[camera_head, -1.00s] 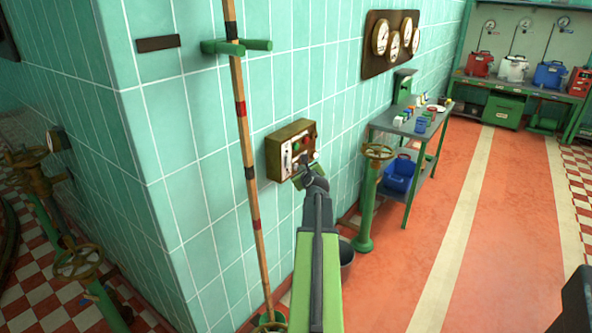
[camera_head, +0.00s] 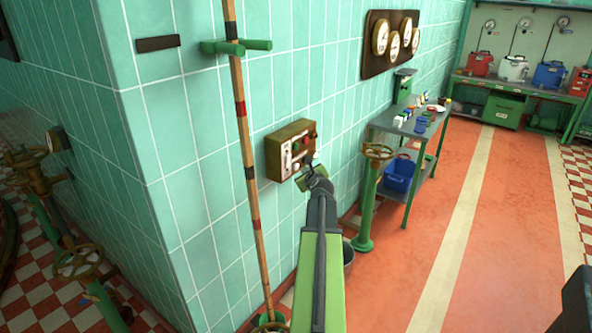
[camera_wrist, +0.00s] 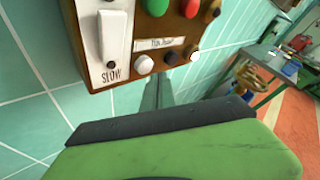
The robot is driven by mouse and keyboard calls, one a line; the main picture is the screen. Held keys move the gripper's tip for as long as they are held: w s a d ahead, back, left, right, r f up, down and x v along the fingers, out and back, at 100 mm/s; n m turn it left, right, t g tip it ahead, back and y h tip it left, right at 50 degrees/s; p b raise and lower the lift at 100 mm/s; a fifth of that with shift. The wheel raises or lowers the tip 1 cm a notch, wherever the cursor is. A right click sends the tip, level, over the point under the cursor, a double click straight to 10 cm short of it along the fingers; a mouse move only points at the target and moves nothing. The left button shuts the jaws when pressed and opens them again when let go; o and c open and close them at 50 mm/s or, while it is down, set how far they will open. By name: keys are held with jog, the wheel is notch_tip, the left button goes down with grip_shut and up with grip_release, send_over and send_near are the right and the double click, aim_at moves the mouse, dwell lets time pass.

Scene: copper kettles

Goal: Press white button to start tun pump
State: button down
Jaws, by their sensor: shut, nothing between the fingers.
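A brown control box (camera_head: 289,150) hangs on the tiled wall. In the wrist view, its face (camera_wrist: 135,25) has a row of small round knobs below a small label (camera_wrist: 160,43) whose text is hard to read. My gripper (camera_head: 308,168) is shut and empty at the lower right of the box. In the wrist view its fingertips (camera_wrist: 158,78) appear just below the row, near the left white button. I cannot tell whether they touch anything.
The box also has a white lever plate (camera_wrist: 115,45) marked SLOW, a red button (camera_wrist: 190,8) and a green one. A wooden pole (camera_head: 243,150) stands left of the box. A handwheel valve (camera_head: 368,205) and a metal table (camera_head: 425,130) stand to the right.

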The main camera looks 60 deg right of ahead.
jog(key=s, duration=0.5)
dwell(0.8)
jog(key=shift+s, duration=0.1)
